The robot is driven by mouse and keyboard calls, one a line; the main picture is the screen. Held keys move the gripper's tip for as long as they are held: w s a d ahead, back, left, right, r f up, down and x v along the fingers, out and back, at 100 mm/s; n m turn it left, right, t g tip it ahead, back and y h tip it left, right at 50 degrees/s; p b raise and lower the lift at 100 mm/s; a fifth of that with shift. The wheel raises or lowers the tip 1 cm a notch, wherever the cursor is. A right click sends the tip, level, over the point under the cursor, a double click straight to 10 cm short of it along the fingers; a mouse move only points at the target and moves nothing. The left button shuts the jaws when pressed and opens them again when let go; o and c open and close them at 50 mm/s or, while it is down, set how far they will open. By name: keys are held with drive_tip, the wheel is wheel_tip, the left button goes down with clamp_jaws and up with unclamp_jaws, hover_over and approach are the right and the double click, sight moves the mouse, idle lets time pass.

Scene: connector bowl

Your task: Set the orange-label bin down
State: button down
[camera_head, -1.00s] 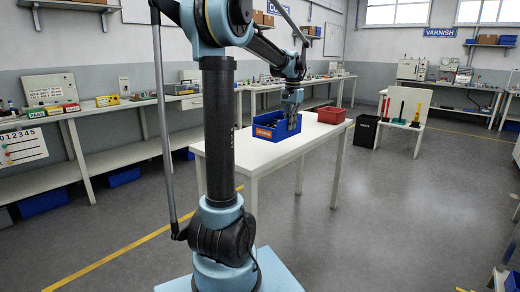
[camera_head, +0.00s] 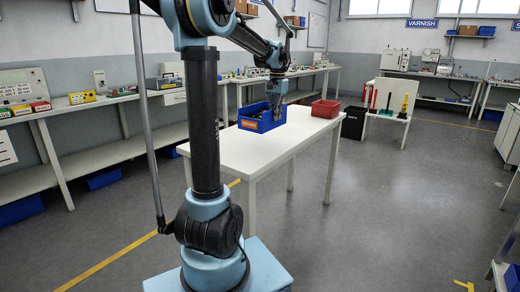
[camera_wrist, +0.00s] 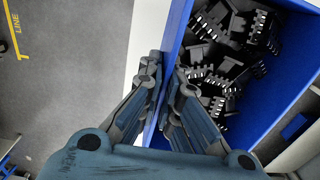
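The orange-label bin (camera_head: 247,125) is a blue open-top box with an orange label on its front, at the far part of the white table (camera_head: 225,152). I cannot tell whether its base touches the table or hangs slightly above it. My gripper (camera_head: 277,119) reaches down at the bin's right side. In the wrist view my gripper (camera_wrist: 165,92) has one finger on each side of the bin's blue wall (camera_wrist: 177,28) and looks closed on it. Several black connectors (camera_wrist: 225,55) lie inside the bin.
A red bin (camera_head: 325,108) stands on the table to the right of the blue bin, with a gap between. The near part of the tabletop is bare. A black container (camera_head: 353,123) and a white stand (camera_head: 388,122) are beyond the table.

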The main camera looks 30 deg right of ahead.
drive_tip(key=shift+w+a, duration=0.1)
drive_tip(key=shift+w, duration=0.05)
drive_tip(key=shift+f, duration=5)
drive_tip(key=c, duration=1.8)
unclamp_jaws()
drive_tip(key=shift+f, duration=0.1)
wheel_tip(320, 180, up, 12)
drive_tip(key=shift+r, duration=0.1)
drive_tip(key=shift+a, duration=0.1)
